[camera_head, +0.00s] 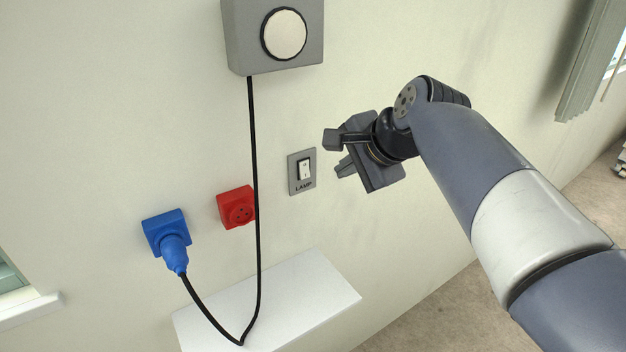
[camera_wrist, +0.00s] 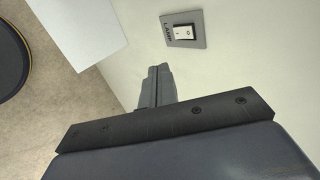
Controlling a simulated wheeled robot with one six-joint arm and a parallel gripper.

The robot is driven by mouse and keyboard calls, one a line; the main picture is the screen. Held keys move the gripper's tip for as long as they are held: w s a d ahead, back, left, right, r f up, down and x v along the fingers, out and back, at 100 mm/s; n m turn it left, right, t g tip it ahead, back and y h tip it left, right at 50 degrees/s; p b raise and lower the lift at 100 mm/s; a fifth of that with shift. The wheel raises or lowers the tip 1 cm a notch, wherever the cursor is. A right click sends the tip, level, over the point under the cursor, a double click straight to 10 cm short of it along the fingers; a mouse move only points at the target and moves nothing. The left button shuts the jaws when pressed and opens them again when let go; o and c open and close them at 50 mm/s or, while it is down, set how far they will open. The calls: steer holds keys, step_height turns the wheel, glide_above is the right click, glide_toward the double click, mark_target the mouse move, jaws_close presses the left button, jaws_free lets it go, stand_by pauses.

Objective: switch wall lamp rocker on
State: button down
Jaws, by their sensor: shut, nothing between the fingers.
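The lamp switch is a grey wall plate (camera_head: 293,186) marked LAMP with a white rocker (camera_head: 305,169). In the wrist view the plate (camera_wrist: 198,20) and rocker (camera_wrist: 184,33) show at the upper right, with 0 and I marks on the rocker. My gripper (camera_head: 342,169) is to the right of the switch in the head view, apart from it. In the wrist view its fingers (camera_wrist: 158,71) are together with nothing between them. The wall lamp (camera_head: 284,35) is a round pale disc with a black rim on a grey box; I cannot tell whether it is lit.
A black cable (camera_head: 254,130) hangs from the lamp box, left of the switch, to a blue plug (camera_head: 174,252) in a blue socket (camera_head: 164,222). A red socket (camera_head: 236,207) is between them. A white shelf (camera_head: 300,297) juts out below. The wall around the switch is clear.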

mark_target(305, 170)
steer(key=shift+w+a+r+p+x, duration=0.2)
steer(key=shift+w+r+p+x, duration=0.1)
steer(key=shift+x, duration=1.9)
steer(key=shift+w+a+r+p+x, duration=0.2)
steer(key=shift+r+p+x, duration=0.1)
steer(key=shift+x, duration=1.85)
steer(key=shift+w+a+r+p+x, duration=0.2)
steer(key=shift+w+r+p+x, duration=0.1)
steer(key=shift+x, duration=1.9)
